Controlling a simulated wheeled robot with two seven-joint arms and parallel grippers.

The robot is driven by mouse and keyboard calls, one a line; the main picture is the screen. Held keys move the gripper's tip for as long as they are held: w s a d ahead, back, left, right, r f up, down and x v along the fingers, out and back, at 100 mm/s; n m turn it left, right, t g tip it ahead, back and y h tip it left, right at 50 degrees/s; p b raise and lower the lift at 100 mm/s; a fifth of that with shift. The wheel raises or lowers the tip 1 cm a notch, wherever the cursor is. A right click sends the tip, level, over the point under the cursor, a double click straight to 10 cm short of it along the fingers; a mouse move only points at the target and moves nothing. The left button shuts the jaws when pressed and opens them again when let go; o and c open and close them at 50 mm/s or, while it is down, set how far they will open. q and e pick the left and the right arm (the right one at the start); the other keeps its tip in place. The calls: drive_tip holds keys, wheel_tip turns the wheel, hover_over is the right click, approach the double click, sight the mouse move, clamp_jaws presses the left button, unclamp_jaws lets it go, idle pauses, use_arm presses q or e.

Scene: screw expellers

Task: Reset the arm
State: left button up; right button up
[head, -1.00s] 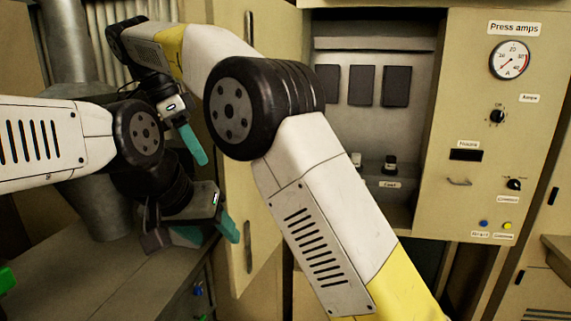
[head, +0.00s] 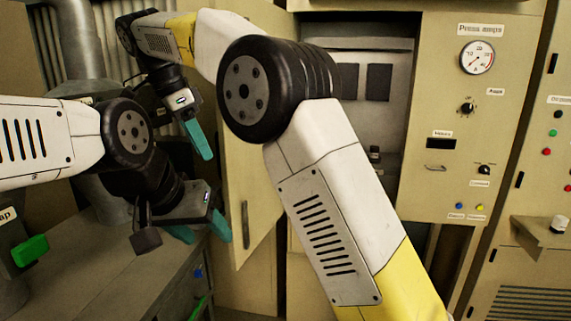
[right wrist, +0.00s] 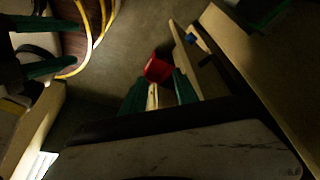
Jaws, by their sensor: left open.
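My left gripper (head: 200,232) is the lower one, in the left half of the head view. Its two teal fingers are apart and nothing shows between them. It hangs in front of the open cabinet door, above the grey bench. My right gripper (head: 206,155) is higher up, pointing down in front of the beige cabinet, with its arm bent across the middle of the view. In the right wrist view its teal fingers (right wrist: 160,88) are apart. A red object (right wrist: 157,68) shows between and beyond the tips; it does not appear at the fingertips in the head view.
An open cabinet door (head: 255,190) stands close beside both grippers. The grey bench (head: 95,255) lies below, with a green part (head: 30,250) at left. A control panel with a gauge (head: 477,57) is at right, next to a recess (head: 392,120). Yellow cables (right wrist: 97,30) show in the right wrist view.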

drive_tip(key=s+d+n+y, duration=0.2)
drive_tip(key=d+n, duration=0.1)
drive_tip(key=d, duration=0.8)
drive_tip(key=s+d+n+y, duration=0.15)
drive_tip(key=d+n, duration=0.25)
drive_tip(key=d, duration=0.8)
drive_tip(key=s+d+f+n+t+y, duration=0.2)
drive_tip(key=s+d+f+n+t, duration=0.2)
drive_tip(key=s+d+f, duration=0.6)
drive_tip(key=s+n, duration=0.1)
drive_tip(key=s, duration=0.2)
drive_tip(key=shift+s+f, duration=0.35)
drive_tip(key=shift+s, duration=0.05)
